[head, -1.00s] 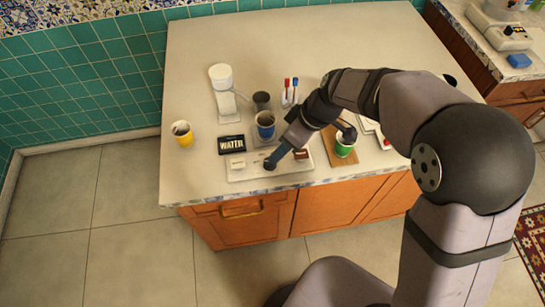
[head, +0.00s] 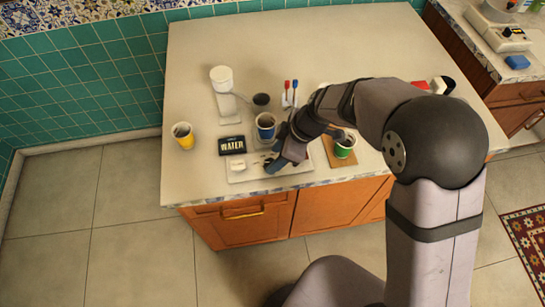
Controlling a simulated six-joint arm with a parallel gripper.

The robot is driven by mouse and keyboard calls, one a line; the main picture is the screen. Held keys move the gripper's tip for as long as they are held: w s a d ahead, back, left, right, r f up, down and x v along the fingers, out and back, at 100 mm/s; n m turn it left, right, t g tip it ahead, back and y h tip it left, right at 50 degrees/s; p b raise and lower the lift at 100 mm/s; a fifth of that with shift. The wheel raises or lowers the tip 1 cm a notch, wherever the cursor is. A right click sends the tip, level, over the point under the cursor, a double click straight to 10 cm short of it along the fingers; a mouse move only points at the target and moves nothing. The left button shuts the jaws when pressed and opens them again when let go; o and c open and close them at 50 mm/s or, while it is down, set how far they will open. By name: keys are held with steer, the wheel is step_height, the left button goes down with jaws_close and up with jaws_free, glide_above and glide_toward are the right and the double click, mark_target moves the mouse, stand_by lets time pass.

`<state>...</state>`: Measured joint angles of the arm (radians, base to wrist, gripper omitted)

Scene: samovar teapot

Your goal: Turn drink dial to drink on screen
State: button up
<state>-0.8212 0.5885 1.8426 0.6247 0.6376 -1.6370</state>
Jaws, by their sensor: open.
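A black screen (head: 231,145) reading "WATER" stands at the back left of a pale panel (head: 240,176) near the counter's front edge. A small white block or label (head: 236,163) sits on the panel's left part. My gripper (head: 277,164) reaches down over the middle of the panel and is open. The dark dial seen there earlier is now hidden behind my gripper, so I cannot tell its setting or whether the fingers touch it. The brown label at the panel's right is also hidden by my arm.
A blue cup (head: 265,121) stands just behind the panel, with a dark cup (head: 261,101) behind it. A green cup (head: 345,149) stands on a wooden board to the right. A yellow cup (head: 183,133) is at the left.

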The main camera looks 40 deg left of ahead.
steer(key=shift+x, duration=1.35)
steer(key=c, duration=1)
